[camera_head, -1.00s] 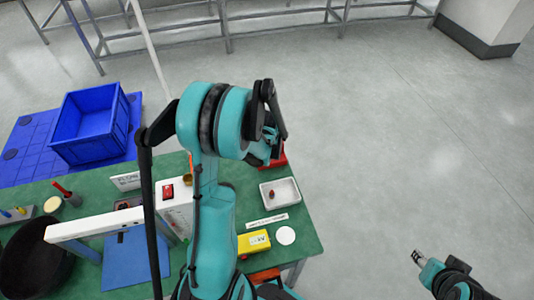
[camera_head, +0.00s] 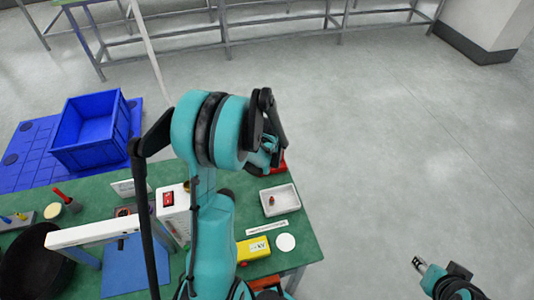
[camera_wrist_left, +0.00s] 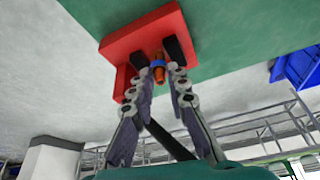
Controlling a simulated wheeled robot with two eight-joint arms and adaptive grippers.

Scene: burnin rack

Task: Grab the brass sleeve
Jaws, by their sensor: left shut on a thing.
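The brass sleeve (camera_wrist_left: 159,76) shows in the left wrist view as a small orange-brown cylinder with a blue band, at a red block (camera_wrist_left: 145,40). My left gripper (camera_wrist_left: 153,68) has its dark fingertips on either side of it and is shut on it. I cannot tell whether the sleeve is clear of the block. In the head view my left gripper (camera_head: 268,152) is mostly hidden by my own arm, and the sleeve is not visible. My right gripper (camera_head: 418,264) is over the floor at lower right, away from the table; its jaws are too small to judge.
The green table (camera_head: 300,245) carries a white tray (camera_head: 290,197) with a small red item, a yellow box (camera_head: 252,249), a white round disc (camera_head: 286,242) and a white box with a red switch (camera_head: 173,211). A blue crate (camera_head: 110,148) stands at left. The right-hand floor is clear.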

